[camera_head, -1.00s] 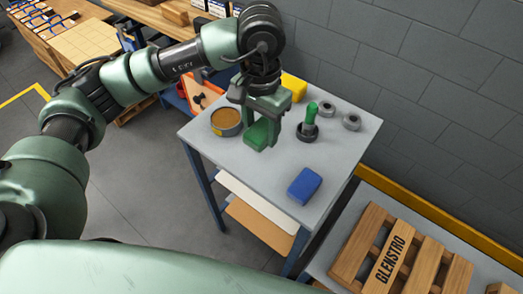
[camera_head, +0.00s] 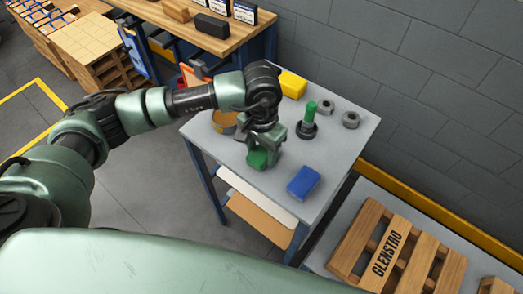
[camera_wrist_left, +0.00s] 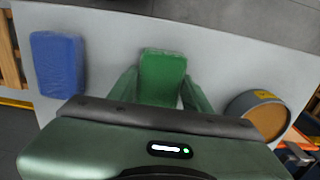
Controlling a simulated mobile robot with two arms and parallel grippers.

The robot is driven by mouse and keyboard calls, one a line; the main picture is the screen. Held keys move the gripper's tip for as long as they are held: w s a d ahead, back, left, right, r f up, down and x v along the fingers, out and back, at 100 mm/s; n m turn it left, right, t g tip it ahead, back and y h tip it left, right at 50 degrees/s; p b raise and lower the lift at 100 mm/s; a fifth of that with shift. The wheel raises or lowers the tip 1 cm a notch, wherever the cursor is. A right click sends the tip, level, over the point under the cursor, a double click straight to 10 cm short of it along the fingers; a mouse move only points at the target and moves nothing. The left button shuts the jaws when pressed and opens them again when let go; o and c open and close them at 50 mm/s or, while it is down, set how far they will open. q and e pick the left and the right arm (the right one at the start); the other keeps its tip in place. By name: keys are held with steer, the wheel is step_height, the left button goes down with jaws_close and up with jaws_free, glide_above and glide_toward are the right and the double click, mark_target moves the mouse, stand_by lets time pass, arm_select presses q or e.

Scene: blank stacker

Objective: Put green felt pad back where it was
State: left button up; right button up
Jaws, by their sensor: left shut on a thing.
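The green felt pad (camera_head: 257,159) is a small green block. My left gripper (camera_head: 262,157) points down over the grey table (camera_head: 330,150) and is shut on the pad. In the left wrist view the pad (camera_wrist_left: 162,76) sits between the two green fingers. It is low at the tabletop, between the blue block and the round tin. I cannot tell whether its underside touches the table. My right gripper is not in view.
A blue block (camera_head: 303,182) lies just right of my gripper. A round tin (camera_head: 224,121) stands left, partly hidden. A green-handled tool (camera_head: 308,119), two grey rings (camera_head: 350,119) and a yellow block (camera_head: 292,85) are farther back. A wooden pallet (camera_head: 385,250) lies at lower right.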

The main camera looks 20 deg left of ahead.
mark_target(262, 153)
arm_select(q)
steer(key=shift+f, duration=0.15)
steer(key=o, duration=1.4)
steer(key=shift+r, duration=0.45)
step_height(262, 153, up, 12)
steer(key=b, duration=0.3)
steer(key=shift+f, duration=0.25)
